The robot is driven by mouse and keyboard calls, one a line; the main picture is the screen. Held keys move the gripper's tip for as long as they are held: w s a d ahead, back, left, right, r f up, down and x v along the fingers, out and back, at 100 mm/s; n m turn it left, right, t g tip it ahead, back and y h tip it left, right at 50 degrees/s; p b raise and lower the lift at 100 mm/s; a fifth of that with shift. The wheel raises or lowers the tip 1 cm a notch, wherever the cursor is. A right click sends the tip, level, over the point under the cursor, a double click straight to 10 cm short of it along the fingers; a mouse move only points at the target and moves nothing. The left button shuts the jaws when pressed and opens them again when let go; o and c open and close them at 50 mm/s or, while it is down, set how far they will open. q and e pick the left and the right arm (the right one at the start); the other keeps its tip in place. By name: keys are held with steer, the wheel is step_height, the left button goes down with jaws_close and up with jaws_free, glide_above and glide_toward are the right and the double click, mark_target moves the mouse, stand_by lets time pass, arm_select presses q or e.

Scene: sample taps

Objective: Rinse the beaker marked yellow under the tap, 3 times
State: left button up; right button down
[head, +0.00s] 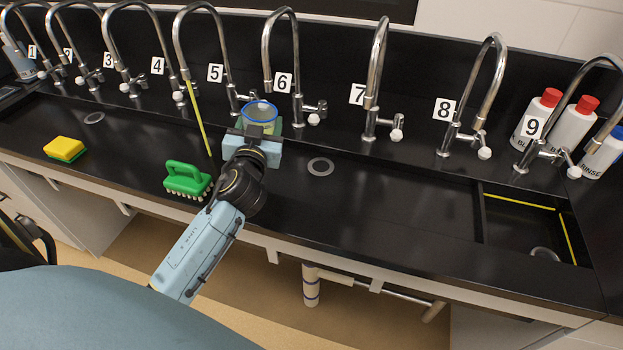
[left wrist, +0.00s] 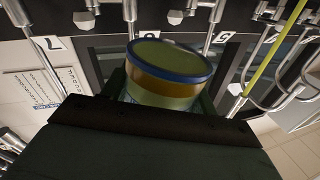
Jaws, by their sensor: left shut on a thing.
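My left gripper (head: 256,138) is shut on a clear beaker (head: 260,113) with a blue rim, held roughly upright above the black sink trough. In the left wrist view the beaker (left wrist: 163,88) shows a yellow-brown band below the blue rim. Its lower part is hidden by the gripper. In the head view the beaker is just below the spout end of tap 6 (head: 267,70); I cannot tell whether it is exactly under it. No water stream is visible. My right gripper is not in view.
Numbered taps line the back wall. A green brush (head: 187,178) and a yellow-green sponge (head: 65,149) are on the left. A yellow rod (head: 199,118) slants near tap 5. Wash bottles (head: 571,126) stand at the right. A yellow-edged basin (head: 520,235) is front right.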

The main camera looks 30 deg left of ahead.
arm_select(q)
steer(key=shift+w+d+f+m, duration=0.1)
steer(key=shift+d+f+m, duration=0.1)
steer(key=shift+m, duration=0.1)
steer(key=shift+d+f+m+t+b, duration=0.2)
steer(key=shift+d+m+t+b, duration=0.2)
steer(key=shift+m, duration=0.3)
steer(key=shift+w+d+r+m+p, duration=0.2)
steer(key=shift+d+r+m+p, duration=0.35)
steer(key=shift+m, duration=0.25)
steer(key=shift+w+d+f+m, duration=0.1)
steer(key=shift+d+f+m, duration=0.15)
steer(key=shift+m, duration=0.25)
steer(key=shift+w+d+f+m+t+p, duration=0.1)
steer(key=shift+d+m+t+p, duration=0.25)
steer(key=shift+m, duration=0.25)
steer(key=shift+d+r+m+h+p, duration=0.15)
steer(key=shift+r+m+h+p, duration=0.2)
steer(key=shift+m+p, duration=0.55)
steer(key=shift+f+m+t+p, duration=0.4)
steer(key=shift+m+p, duration=0.15)
steer(key=shift+m, duration=0.55)
steer(key=shift+w+d+f+m+t+h+p, duration=0.15)
steer(key=shift+f+m+h+p, duration=0.15)
steer(key=shift+m+p, duration=0.55)
steer(key=shift+s+d+f+m+t+h+p, duration=0.15)
steer(key=shift+f+m+p, duration=0.25)
steer(key=shift+m, duration=0.75)
